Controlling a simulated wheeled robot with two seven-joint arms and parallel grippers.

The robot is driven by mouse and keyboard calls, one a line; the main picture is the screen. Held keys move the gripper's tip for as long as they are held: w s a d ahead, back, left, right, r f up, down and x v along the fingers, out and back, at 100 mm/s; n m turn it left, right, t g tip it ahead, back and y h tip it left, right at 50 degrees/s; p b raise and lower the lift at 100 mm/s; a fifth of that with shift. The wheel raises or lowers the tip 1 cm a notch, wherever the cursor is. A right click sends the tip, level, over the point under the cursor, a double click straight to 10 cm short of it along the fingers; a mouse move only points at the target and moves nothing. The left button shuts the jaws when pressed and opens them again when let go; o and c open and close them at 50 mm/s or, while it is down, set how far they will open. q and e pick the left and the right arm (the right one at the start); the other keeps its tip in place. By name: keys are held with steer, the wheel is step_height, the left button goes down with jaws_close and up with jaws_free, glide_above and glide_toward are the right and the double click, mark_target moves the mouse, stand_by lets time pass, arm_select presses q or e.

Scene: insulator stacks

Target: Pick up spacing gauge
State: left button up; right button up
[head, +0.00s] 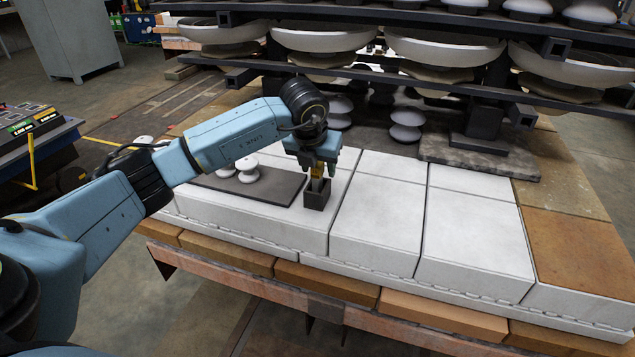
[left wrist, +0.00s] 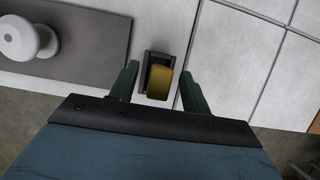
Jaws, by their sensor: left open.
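The spacing gauge appears to be the yellow piece (head: 316,172) standing in a small dark open-topped holder (head: 315,200) on the white blocks. In the left wrist view, the yellow piece (left wrist: 160,82) sits inside the dark holder (left wrist: 146,57). My left gripper (head: 317,166) is directly above the holder and points down. In the left wrist view, its two green fingers (left wrist: 159,76) are spread on either side of the yellow piece, with gaps visible at both sides. The gauge's lower part is hidden in the holder. My right gripper is not in view.
A dark mat (head: 278,192) with white insulators (head: 248,169) lies left of the holder. Racks of large insulator discs (head: 325,37) stand behind, with dark bars low over the rear. Small insulators (head: 406,124) stand at the back. The white blocks (head: 380,212) to the right are clear.

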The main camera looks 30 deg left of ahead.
arm_select(q)
jaws_close()
